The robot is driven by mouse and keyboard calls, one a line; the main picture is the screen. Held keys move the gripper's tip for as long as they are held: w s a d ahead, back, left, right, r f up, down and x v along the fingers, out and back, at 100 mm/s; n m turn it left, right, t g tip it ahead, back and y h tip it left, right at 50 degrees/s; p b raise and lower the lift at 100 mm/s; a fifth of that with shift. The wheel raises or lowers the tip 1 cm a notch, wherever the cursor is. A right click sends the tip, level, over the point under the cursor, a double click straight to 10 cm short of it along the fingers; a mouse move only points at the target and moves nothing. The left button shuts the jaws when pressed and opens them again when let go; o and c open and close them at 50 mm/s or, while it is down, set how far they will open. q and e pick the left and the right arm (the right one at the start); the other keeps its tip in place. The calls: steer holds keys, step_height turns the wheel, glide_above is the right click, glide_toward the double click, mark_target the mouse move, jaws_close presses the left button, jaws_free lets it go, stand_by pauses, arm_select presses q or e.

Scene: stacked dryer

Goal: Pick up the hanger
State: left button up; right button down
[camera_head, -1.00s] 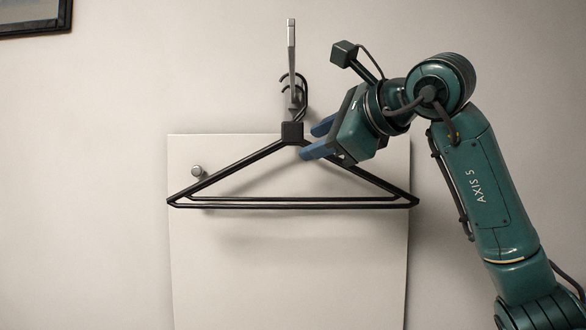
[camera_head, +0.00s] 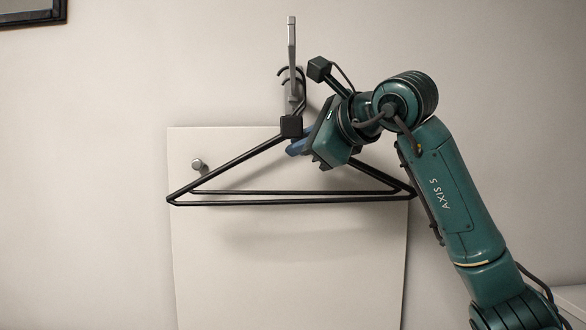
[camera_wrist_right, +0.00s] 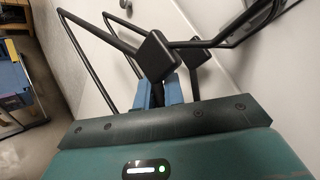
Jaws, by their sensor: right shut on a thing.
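A black hanger (camera_head: 240,158) hangs by its curved hook from a metal wall hook (camera_head: 292,60). Its square black hub sits just below the hook, and its double bottom bar runs across in front of a white panel. My right gripper (camera_head: 296,147) is at the hub's right side, its blue fingers shut on the hanger just below and behind the hub. In the right wrist view the blue fingers (camera_wrist_right: 164,92) close on a dark part of the hanger beside its square hub (camera_wrist_right: 152,56). The fingertips are partly hidden by the hub. My left gripper is not in view.
The white panel (camera_head: 285,265) stands against the wall behind the hanger, with a round metal knob (camera_head: 198,165) at its upper left. A framed picture (camera_head: 33,10) hangs at the top left. The wall left of the hanger is clear.

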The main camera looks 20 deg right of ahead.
mark_target(302, 119)
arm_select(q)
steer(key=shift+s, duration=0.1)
arm_select(e)
steer(key=shift+r, duration=0.2)
